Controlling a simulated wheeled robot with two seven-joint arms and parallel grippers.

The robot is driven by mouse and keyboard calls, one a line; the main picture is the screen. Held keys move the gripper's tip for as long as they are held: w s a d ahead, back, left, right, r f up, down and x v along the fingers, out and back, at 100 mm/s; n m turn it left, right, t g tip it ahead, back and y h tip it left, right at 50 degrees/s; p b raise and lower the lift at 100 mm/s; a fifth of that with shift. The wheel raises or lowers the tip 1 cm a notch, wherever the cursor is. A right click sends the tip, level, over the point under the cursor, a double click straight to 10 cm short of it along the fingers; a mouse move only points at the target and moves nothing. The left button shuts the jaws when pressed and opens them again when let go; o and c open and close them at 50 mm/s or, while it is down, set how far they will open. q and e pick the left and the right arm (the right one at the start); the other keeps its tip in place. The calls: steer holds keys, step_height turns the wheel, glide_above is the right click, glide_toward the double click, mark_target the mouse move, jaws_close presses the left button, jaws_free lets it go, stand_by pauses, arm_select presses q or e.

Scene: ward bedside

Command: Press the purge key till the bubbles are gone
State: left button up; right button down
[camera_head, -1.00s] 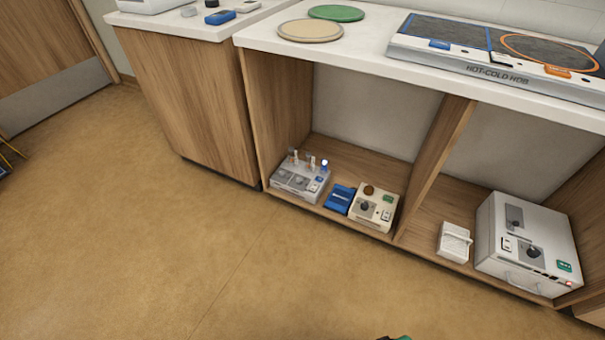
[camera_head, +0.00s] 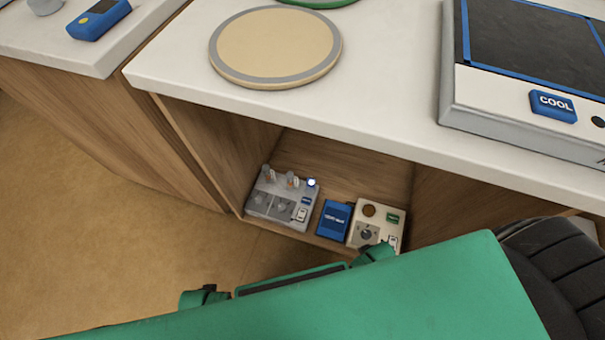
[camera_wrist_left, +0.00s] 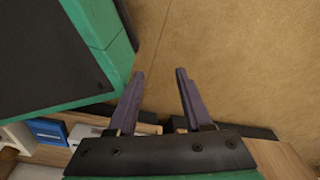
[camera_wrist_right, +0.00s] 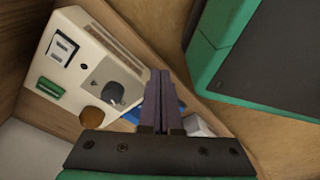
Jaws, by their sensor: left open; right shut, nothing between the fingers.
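I cannot make out which key is the purge key. On the low shelf in the head view stand a grey unit (camera_head: 270,212) with small upright pieces and a lit blue-white lamp (camera_head: 311,182), a blue box (camera_head: 332,219) with unreadable lettering, and a cream unit (camera_head: 366,235) with a dial. No bubbles can be made out. In the right wrist view my right gripper (camera_wrist_right: 160,72) is shut and empty, close in front of the cream unit (camera_wrist_right: 85,72), its dial (camera_wrist_right: 112,93) beside the fingertips. My left gripper (camera_wrist_left: 156,72) is open and empty, pointing over bare floor.
My green arm housing covers the bottom of the head view. The white worktop (camera_head: 330,115) overhangs the shelf. A beige round mat (camera_head: 275,47) and the hob (camera_head: 520,130) lie on it. Wooden cabinet walls (camera_head: 205,150) bound the shelf. The floor (camera_head: 90,260) at left is clear.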

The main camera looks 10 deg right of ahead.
arm_select(q)
steer(key=w+d+r+t+h+b, duration=0.2)
steer(key=w+d+r+t+b, duration=0.15)
steer(key=w+d+b, duration=0.5)
steer(key=w+d+r+h+b, duration=0.1)
steer(key=w+d+r+b, duration=0.1)
steer(key=r, duration=0.3)
steer(key=w+d+r+m+t+h+b, duration=0.1)
steer(key=w+d+r+b, duration=0.1)
steer(key=r+b, duration=0.2)
steer(key=shift+w+r, duration=0.15)
steer(key=shift+r, duration=0.55)
arm_select(e)
steer(key=w+a+r+m+t+y, duration=0.1)
steer(key=w+a, duration=0.3)
steer(key=w, duration=0.5)
steer(key=w+a+r+m+t+y, duration=0.2)
steer(key=w+a+r+t, duration=0.1)
steer(key=w, duration=0.6)
steer(key=w+a+r+m+t+y, duration=0.1)
steer(key=w+a, duration=0.3)
steer(key=w, duration=0.5)
steer(key=shift+a+r+t+y, duration=0.4)
steer(key=shift+r+t, duration=0.3)
steer(key=shift+r, duration=0.15)
arm_select(q)
steer(key=shift+f+t, duration=0.1)
steer(key=shift+t, duration=0.15)
